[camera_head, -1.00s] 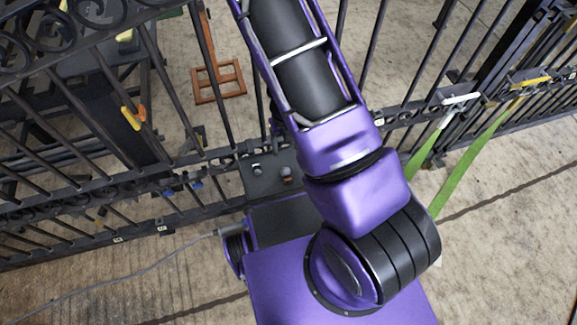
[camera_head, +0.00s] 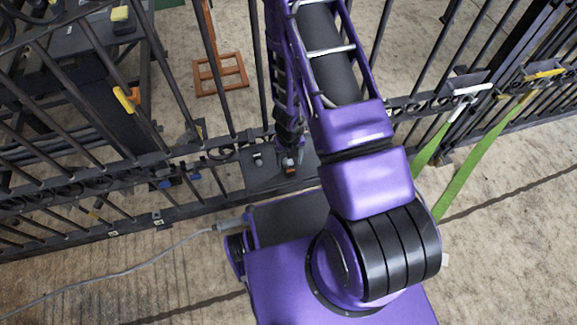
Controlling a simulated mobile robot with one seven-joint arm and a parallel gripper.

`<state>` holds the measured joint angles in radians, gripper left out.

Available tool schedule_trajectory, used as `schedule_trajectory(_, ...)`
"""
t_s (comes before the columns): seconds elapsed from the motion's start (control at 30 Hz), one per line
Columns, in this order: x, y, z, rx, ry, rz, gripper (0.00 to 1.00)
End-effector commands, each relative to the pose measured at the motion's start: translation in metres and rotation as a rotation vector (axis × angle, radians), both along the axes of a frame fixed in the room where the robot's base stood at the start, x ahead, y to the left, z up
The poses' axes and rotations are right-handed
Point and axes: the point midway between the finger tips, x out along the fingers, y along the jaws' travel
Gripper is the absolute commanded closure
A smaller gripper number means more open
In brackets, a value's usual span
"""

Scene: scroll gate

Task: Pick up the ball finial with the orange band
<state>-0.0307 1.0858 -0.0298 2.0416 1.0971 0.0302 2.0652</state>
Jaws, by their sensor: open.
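The ball finial with the orange band (camera_head: 291,171) is on a dark plate (camera_head: 262,181) at the foot of the gate. It is small; its brownish-orange part shows just below my gripper. My gripper (camera_head: 289,164) points down at the end of my purple arm, right at this finial. Its jaws are open and appear to be over or around the finial; whether they touch it cannot be told. A second small finial (camera_head: 258,160) with a light part stands on the plate to the left, apart from the gripper.
The dark gate bars (camera_head: 181,93) stand around and behind the plate. Green straps (camera_head: 470,165) slant down at the right. An orange stand (camera_head: 221,76) is on the floor beyond the gate. A grey cable (camera_head: 130,269) runs across the floor at the left.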

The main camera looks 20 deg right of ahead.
Motion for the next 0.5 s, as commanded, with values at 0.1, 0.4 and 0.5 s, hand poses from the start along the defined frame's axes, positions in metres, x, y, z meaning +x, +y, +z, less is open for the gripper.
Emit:
schedule_trajectory(0.1, -0.002, -0.001, -0.023, 0.001, 0.003, -0.003, 0.34)
schedule_trajectory(0.4, -0.001, 0.0, -0.033, 0.0, 0.0, -0.001, 0.34)
schedule_trajectory(0.5, -0.001, 0.0, -0.033, 0.0, 0.0, -0.001, 0.48)
